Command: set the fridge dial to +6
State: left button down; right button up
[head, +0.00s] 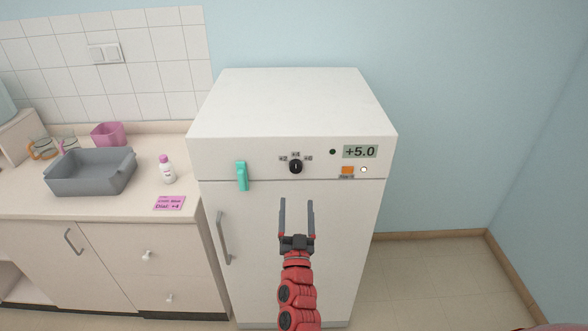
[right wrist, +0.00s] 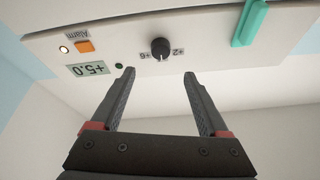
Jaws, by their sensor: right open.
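The fridge dial (head: 296,166) is a round black knob on the white fridge's front panel, marked +2, +4 and +6 around its top. Its white mark appears to point up, toward +4. The dial also shows in the right wrist view (right wrist: 161,48), upside down, just beyond the fingertips. The fridge display (head: 360,152) reads +5.0. My right gripper (head: 297,203) is open and empty, in front of the fridge door and below the dial, apart from it. In the right wrist view its fingers (right wrist: 159,74) spread to either side of the dial's line. My left gripper is not in view.
A teal clip-like piece (head: 242,176) sticks out left of the dial. An orange alarm button (head: 347,170) and a small white light (head: 364,170) are at right.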

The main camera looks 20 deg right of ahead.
aim_at(296, 169)
jog(key=p+x, duration=0.3)
jog(key=x, duration=0.6)
jog(key=shift+w+r, duration=0.2)
jog(key=shift+w, duration=0.1)
jog(key=shift+w+d+r, duration=0.15)
jog(key=shift+w+d, duration=0.1)
jog(key=shift+w, duration=0.3)
grip_shut()
